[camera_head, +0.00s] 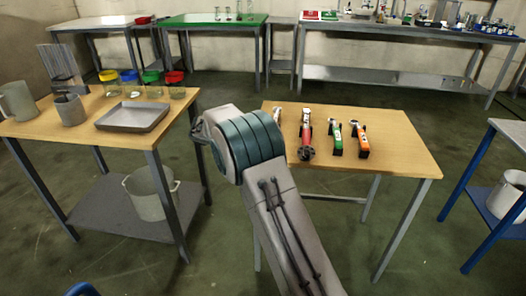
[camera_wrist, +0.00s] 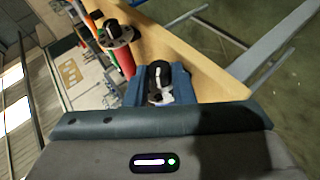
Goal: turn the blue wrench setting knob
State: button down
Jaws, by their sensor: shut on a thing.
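My gripper (camera_wrist: 157,88) shows in the wrist view with its two blue fingers closed around a dark knob-like end with a pale part, taken as the blue wrench's setting knob (camera_wrist: 158,72). The rest of that wrench is hidden by the fingers, and its own colour is hard to tell from them. In the head view my arm hides the gripper. Part of a metallic wrench head (camera_head: 277,113) shows just beyond my arm on the wooden table (camera_head: 405,160).
A red wrench (camera_head: 306,132) with a round dark end lies closest on the right, its round end also in the wrist view (camera_wrist: 117,32). A green wrench (camera_head: 335,137) and an orange wrench (camera_head: 360,139) lie further right. The table's right side is clear.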

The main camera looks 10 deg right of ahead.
jog(key=c, duration=1.2)
grip_release()
jog(key=shift+c, duration=0.2)
jog(key=p+v, duration=0.1)
jog(key=v, duration=1.2)
jog(key=shift+a+r+p, duration=0.25)
jog(key=shift+a+p, duration=0.05)
jog(key=shift+p, duration=0.05)
